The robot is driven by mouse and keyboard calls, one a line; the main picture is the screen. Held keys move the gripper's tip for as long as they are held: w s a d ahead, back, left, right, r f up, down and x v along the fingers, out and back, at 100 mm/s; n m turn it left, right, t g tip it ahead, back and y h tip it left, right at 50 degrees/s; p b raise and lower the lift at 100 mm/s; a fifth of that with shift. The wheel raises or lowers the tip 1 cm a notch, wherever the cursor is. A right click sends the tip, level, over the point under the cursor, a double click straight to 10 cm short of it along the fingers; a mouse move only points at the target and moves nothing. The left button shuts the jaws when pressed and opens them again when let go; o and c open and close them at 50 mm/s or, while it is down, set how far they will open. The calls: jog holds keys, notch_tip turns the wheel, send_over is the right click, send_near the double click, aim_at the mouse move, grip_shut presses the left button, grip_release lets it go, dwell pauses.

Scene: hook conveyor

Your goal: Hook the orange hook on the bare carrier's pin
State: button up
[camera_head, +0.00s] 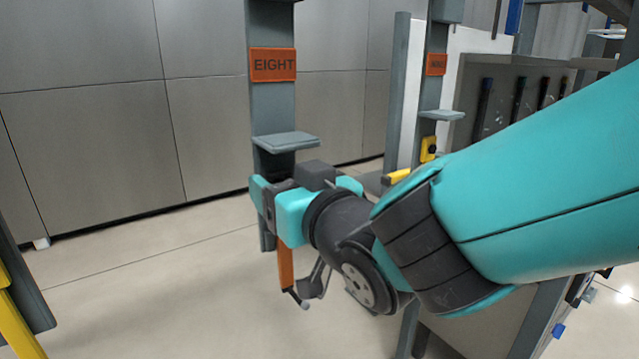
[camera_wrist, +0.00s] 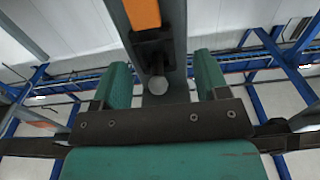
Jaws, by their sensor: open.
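The orange hook (camera_head: 286,266) hangs upright below my gripper (camera_head: 262,197) in the head view, with a dark bent lower end. My gripper hides its top there. In the wrist view an orange strip (camera_wrist: 142,13) with a dark fitting lies against the grey carrier post, close to a round pale knob (camera_wrist: 158,86), seemingly the pin's end. I cannot tell whether the fitting bears on the pin. My gripper's teal fingers (camera_wrist: 163,82) are open, one on each side of the knob and apart from it. The carrier post (camera_head: 271,105) bears the sign EIGHT.
A grey ledge (camera_head: 285,141) juts from the post just above my gripper. A second post with an orange sign (camera_head: 436,65) and a grey rack (camera_head: 540,100) stand at right. A yellow and grey frame (camera_head: 20,315) is at lower left. The floor left of the post is clear.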

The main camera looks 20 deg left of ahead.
jog(key=b+v, duration=0.8)
jog(key=v, duration=0.9)
jog(key=w+d+f+m+g+h, duration=0.35)
jog(key=d+f+h, duration=0.35)
jog(key=d+f, duration=0.3)
jog(key=s+d+f+g+h, duration=0.2)
jog(key=s+d+f+g, duration=0.4)
jog(key=s+d+g, duration=0.1)
jog(key=shift+s+n+g+h, duration=0.3)
jog(key=shift+s+n+g, duration=0.05)
jog(key=shift+s+g, duration=0.35)
jog(key=shift+d, duration=0.1)
